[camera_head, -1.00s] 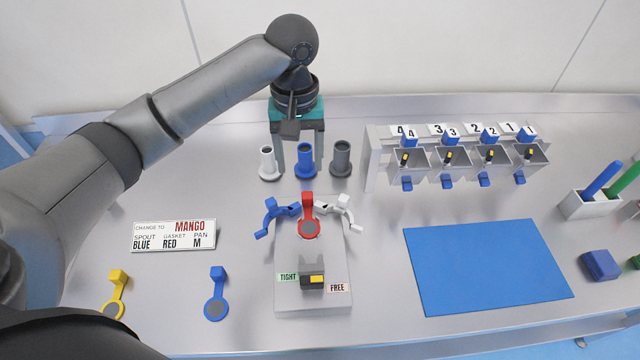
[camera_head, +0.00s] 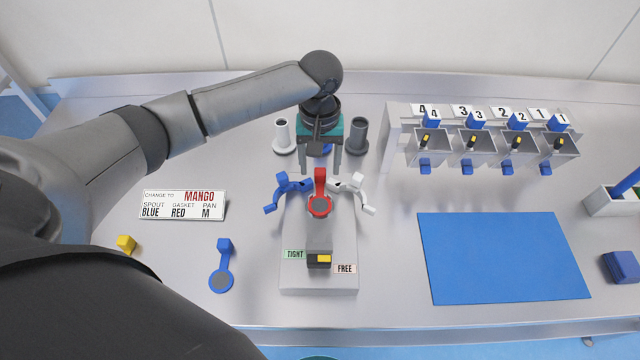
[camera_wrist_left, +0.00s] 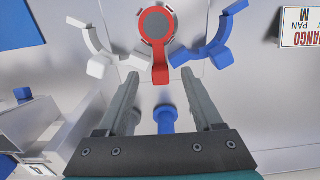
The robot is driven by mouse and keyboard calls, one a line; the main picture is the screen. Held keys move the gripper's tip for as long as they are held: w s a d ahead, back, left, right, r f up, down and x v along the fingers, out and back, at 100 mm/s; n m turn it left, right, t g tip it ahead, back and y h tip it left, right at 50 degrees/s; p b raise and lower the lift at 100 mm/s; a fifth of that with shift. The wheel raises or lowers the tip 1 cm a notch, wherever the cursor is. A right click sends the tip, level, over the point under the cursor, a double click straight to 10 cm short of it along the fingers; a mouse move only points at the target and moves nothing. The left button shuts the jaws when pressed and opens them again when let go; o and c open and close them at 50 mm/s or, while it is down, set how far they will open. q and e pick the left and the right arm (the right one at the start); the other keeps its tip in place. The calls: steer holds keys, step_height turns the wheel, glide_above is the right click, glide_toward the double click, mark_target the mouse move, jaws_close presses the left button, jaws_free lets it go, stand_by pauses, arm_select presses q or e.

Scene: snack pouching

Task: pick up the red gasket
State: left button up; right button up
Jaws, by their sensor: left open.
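The red gasket (camera_head: 319,205) is a red ring with a grey centre and a raised red tab, lying on the grey fixture plate (camera_head: 345,278) between a blue clamp arm (camera_head: 284,190) and a white clamp arm (camera_head: 352,192). In the left wrist view the red gasket (camera_wrist_left: 160,72) shows at the top, its tab pointing toward the jaws. My left gripper (camera_head: 320,170) is open above the table, just behind the gasket, its fingers apart and empty. The left wrist view shows the open fingers (camera_wrist_left: 178,95), with the tab between and beyond their tips. My right gripper does not show.
White (camera_head: 284,137), blue (camera_head: 321,149) and grey (camera_head: 357,136) spouts stand behind the fixture, close to my left gripper. A blue gasket (camera_head: 221,268) lies front left. A blue mat (camera_head: 502,257) lies right, below a rack of pans (camera_head: 482,142). The sign (camera_head: 182,204) reads MANGO, BLUE, RED, M.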

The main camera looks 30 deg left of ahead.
mark_target(320, 175)
arm_select(q)
steer(key=f, duration=0.4)
steer(key=shift+w+a, duration=0.1)
steer(key=shift+w, duration=0.1)
steer(key=shift+c, duration=0.4)
jaws_close()
